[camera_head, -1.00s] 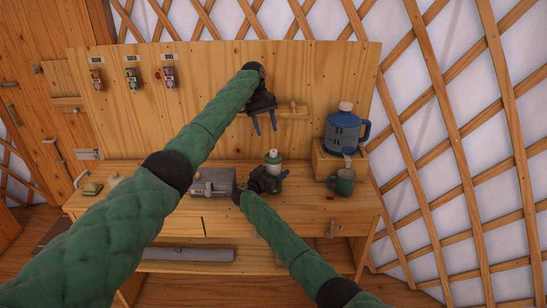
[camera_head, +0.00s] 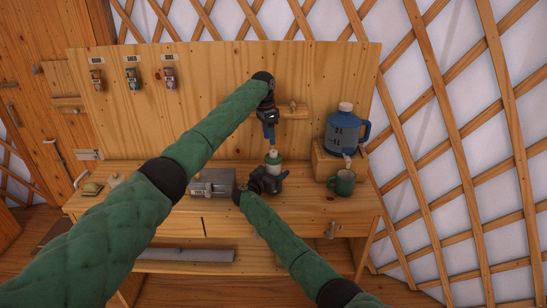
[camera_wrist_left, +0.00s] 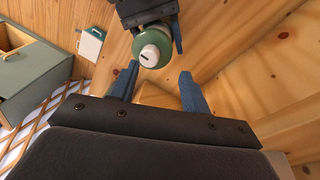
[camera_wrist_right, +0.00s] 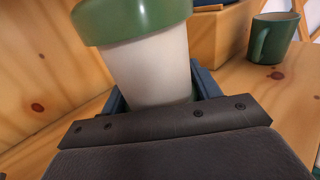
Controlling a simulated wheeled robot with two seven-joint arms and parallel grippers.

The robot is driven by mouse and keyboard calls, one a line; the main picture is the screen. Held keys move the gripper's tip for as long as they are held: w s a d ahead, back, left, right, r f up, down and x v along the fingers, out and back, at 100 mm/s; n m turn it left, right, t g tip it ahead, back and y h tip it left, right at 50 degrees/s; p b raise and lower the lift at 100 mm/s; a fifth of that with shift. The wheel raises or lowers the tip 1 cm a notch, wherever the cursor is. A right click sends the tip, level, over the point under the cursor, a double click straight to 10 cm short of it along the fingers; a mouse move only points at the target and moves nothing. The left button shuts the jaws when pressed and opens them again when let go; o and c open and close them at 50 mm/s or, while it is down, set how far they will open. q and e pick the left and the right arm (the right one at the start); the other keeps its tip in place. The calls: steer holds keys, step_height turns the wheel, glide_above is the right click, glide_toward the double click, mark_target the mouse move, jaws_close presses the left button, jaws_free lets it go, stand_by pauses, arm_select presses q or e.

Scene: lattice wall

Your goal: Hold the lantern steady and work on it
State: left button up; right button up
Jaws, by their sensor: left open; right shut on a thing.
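The lantern (camera_head: 274,161) stands upright on the bench, with a white body, green bands and a pale top. My right gripper (camera_head: 268,179) is shut on its lower body, and the right wrist view shows the fingers on both sides of the white part (camera_wrist_right: 150,70). My left gripper (camera_head: 271,142) is open and empty just above the lantern, fingers pointing down. In the left wrist view, the lantern's white slotted cap (camera_wrist_left: 149,55) sits just beyond the open fingers, apart from them. The lantern's base is hidden by my right gripper.
A green mug (camera_head: 342,183) and a blue jug (camera_head: 343,132) on a wooden box stand to the right. A grey metal box (camera_head: 212,184) is close on the left. A small peg shelf (camera_head: 294,112) juts from the backboard beside my left gripper. Several labelled items hang at upper left.

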mark_target(274, 151)
arm_select(q)
steer(key=m, duration=0.2)
steer(key=f+m, duration=0.1)
steer(key=m, duration=0.1)
steer(key=shift+s+d+m, duration=0.2)
steer(key=shift+m, duration=0.1)
steer(key=m, duration=0.2)
steer(key=f+m, duration=0.1)
steer(key=m+y, duration=0.1)
steer(key=m, duration=0.1)
steer(key=shift+s+d+f+m+t, duration=0.25)
steer(key=shift+f+m+t, duration=0.05)
steer(key=m, duration=0.2)
steer(key=f+m, duration=0.1)
steer(key=m, duration=0.1)
steer(key=shift+s+d, duration=0.15)
steer(key=shift+s, duration=0.05)
steer(key=m, duration=0.1)
steer(key=f+m, duration=0.1)
steer(key=m, duration=0.3)
steer(key=shift+s+d+f, duration=0.25)
steer(key=shift+s, duration=0.05)
steer(key=shift+c, duration=0.2)
steer(key=c, duration=0.8)
